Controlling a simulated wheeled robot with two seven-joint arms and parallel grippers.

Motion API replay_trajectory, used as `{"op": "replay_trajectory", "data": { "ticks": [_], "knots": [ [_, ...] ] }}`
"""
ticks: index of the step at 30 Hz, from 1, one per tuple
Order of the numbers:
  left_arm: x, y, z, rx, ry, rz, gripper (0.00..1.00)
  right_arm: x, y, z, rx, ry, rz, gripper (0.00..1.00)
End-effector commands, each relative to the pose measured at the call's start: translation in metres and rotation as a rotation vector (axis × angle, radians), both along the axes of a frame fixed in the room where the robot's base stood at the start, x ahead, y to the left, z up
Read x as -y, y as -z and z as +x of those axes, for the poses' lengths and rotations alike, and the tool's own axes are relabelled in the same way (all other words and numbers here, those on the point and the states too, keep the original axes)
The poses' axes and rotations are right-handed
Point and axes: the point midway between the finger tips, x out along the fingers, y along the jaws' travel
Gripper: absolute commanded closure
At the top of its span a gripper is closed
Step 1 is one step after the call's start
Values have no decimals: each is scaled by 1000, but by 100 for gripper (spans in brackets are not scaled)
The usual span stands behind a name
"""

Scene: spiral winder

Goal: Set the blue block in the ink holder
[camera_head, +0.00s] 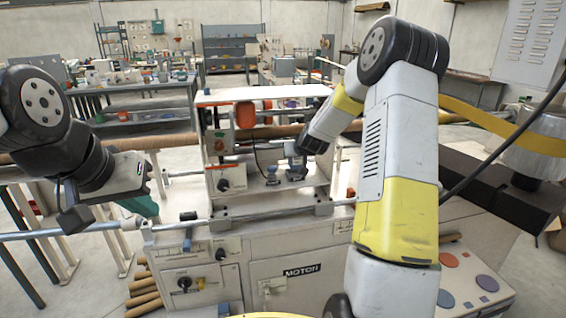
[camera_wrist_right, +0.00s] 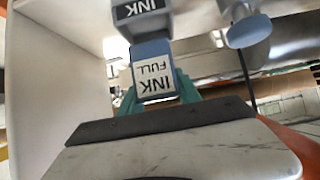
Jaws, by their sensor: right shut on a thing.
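The blue block (camera_wrist_right: 150,50), with an upside-down white "INK FULL" label, is between the teal fingers of my right gripper (camera_wrist_right: 158,96), which is shut on it. Just beyond the block in the right wrist view is a dark grey part labelled "INK" (camera_wrist_right: 143,10), likely the ink holder. The block's far end is close to it or touching; I cannot tell which.
The winder machine (camera_head: 300,250) fills the centre, with an upper white shelf (camera_head: 262,93), knobs and a horizontal rod. A blue-grey rounded part (camera_wrist_right: 250,30) is right of the block. A long brown tube crosses behind. A panel with coloured discs (camera_head: 470,278) is at lower right.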

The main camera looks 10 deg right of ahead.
Motion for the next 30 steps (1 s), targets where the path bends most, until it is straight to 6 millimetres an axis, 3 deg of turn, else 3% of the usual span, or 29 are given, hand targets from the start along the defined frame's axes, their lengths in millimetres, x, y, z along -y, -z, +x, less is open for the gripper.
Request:
{"op": "replay_trajectory", "data": {
  "ticks": [6, 18, 19, 22, 30],
  "knots": [
    [0, 0, 0, 0, 0, 0, 100, -1, 32, 2, -3, 0, 2, 100],
    [0, 0, 0, 0, 0, 0, 100, -1, 39, 2, 0, -1, 0, 100],
    [0, 0, 0, 0, 0, 0, 100, -1, 39, 2, -1, -1, 0, 58],
    [0, 0, 0, 0, 0, 0, 100, -1, 39, 2, -1, -1, 0, 39],
    [0, 0, 0, 0, 0, 0, 100, -1, 38, 2, 0, -1, 1, 38]
  ]
}}
